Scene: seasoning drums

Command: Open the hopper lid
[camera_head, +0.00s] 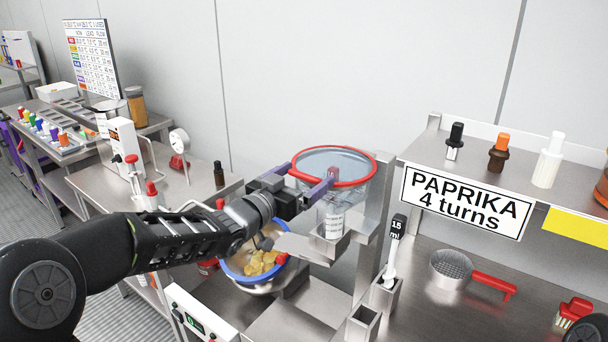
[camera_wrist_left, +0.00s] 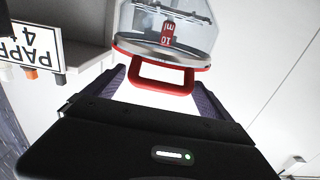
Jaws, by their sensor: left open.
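The hopper (camera_head: 340,192) is a clear drum with a red-rimmed clear lid (camera_head: 352,151), mounted on a steel stand in the head view. The lid lies on top and looks closed. My left gripper (camera_head: 309,181) is at the lid's front-left edge, its purple fingers spread apart. In the left wrist view, the lid's red loop handle (camera_wrist_left: 165,86) lies in the gap between the fingers of the left gripper (camera_wrist_left: 158,92). Contact with the handle cannot be told. A red-labelled item (camera_wrist_left: 168,32) shows through the clear hopper. My right gripper does not show.
A blue-rimmed bowl (camera_head: 233,270) with yellow pieces stands below my left wrist. To the right are a PAPRIKA sign (camera_head: 466,202), a shelf with bottles (camera_head: 548,160), a 15 ml spoon (camera_head: 394,250) and a red-handled sieve (camera_head: 452,268). The wall is close behind the hopper.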

